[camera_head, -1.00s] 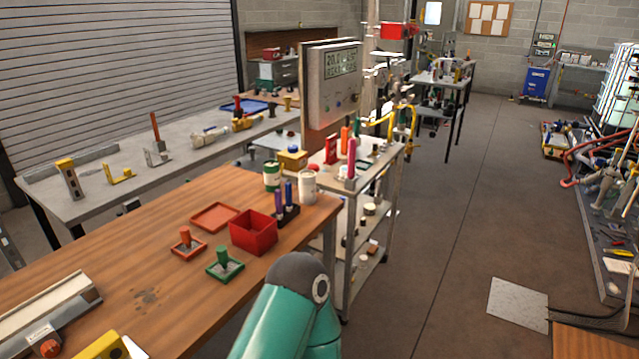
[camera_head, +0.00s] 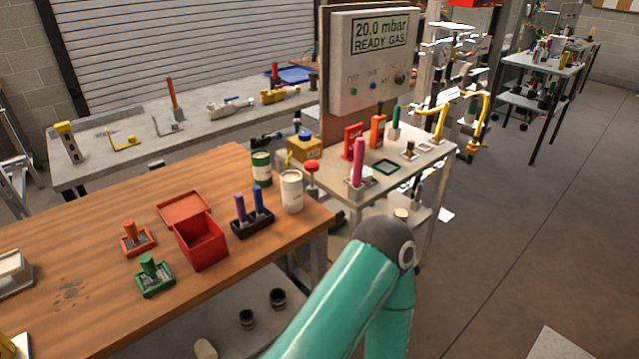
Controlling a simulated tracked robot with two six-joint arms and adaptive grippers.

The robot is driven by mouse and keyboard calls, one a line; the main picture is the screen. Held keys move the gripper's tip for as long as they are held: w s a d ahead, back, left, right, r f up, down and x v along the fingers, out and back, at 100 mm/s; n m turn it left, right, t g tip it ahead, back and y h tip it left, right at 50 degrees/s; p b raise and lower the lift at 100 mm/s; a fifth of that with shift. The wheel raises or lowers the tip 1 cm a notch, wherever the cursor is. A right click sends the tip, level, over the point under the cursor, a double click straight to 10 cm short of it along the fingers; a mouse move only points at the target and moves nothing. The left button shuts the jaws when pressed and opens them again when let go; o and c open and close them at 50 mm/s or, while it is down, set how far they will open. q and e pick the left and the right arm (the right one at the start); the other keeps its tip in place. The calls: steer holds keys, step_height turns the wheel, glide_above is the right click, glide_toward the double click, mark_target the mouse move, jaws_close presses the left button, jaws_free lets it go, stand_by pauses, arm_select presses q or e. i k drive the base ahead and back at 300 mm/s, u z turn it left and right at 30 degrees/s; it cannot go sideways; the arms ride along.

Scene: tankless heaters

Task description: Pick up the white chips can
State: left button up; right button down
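The white chips can (camera_head: 292,191) stands upright near the far right corner of the wooden table (camera_head: 95,245). A green can (camera_head: 261,168) with a pale band stands just behind it to the left. A black holder (camera_head: 252,223) with purple and blue pieces stands in front of it to the left. A teal arm of mine rises from the bottom edge, right of the table, with its dark rounded joint below and right of the can. Neither gripper shows in the view.
An open red box (camera_head: 201,240) and orange and green stamp-like tools (camera_head: 152,274) stand on the table. A cart (camera_head: 430,160) with a gauge panel (camera_head: 369,62) and upright tools stands behind the can. Open floor (camera_head: 500,260) lies to the right.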

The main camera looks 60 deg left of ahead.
mark_target(292, 186)
steer(key=z, duration=0.1)
steer(key=i, duration=1.05)
steer(key=u, duration=2.1)
steer(key=k, duration=0.5)
steer(key=u, duration=0.25)
steer(key=i, duration=0.5)
steer(key=z, duration=0.25)
steer(key=k, duration=0.45)
steer(key=u, duration=0.25)
